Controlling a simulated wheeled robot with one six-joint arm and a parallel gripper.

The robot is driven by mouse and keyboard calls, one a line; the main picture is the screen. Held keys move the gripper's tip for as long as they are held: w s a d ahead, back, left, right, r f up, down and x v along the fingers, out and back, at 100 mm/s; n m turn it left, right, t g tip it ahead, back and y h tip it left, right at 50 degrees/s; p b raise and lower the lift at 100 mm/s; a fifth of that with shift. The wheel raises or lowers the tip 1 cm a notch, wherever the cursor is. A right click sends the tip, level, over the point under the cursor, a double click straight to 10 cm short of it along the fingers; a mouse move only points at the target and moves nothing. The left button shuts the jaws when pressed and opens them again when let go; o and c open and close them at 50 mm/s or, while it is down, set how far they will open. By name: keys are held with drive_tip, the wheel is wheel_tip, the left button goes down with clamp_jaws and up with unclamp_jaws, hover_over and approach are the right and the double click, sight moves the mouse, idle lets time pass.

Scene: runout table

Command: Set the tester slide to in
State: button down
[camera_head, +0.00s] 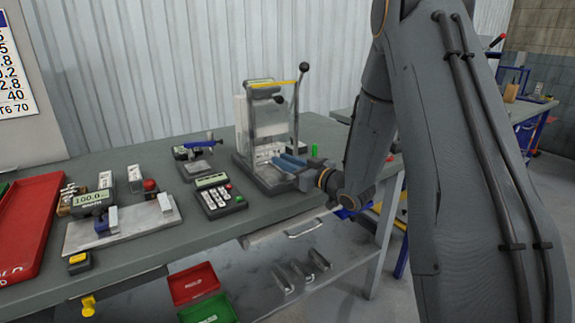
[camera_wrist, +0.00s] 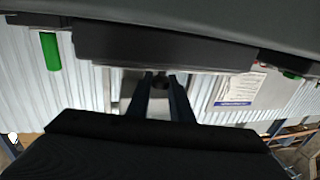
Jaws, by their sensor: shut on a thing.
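The tester (camera_head: 262,118) is an upright grey-white unit on a dark base at the back of the bench, with a tall black-knobbed lever (camera_head: 301,95) at its right. My gripper (camera_head: 284,160) reaches in from the right, low at the front of the tester base. In the wrist view my gripper (camera_wrist: 160,84) has its two dark blue fingers on either side of a small dark round knob (camera_wrist: 160,80), which I take to be the tester slide's. The fingers are shut on it. The slide's track and its position are hidden by the fingers and wrist.
A keypad unit (camera_head: 219,196) stands close left of the tester. A caliper on a plate (camera_head: 125,225), a red tray (camera_head: 28,222) and small instruments lie further left. A green cylinder (camera_head: 314,150) stands behind my wrist. A drawer (camera_head: 290,232) hangs below the bench edge.

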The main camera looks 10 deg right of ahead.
drive_tip(key=shift+x, duration=0.8)
drive_tip(key=shift+w+d, duration=0.15)
drive_tip(key=c, duration=1.6)
unclamp_jaws()
drive_tip(key=shift+w, duration=0.1)
drive_tip(key=shift+o, duration=0.2)
drive_tip(key=b+v, duration=0.1)
drive_tip(key=v, duration=0.6)
drive_tip(key=shift+s+d, duration=0.15)
drive_tip(key=shift+s, duration=0.2)
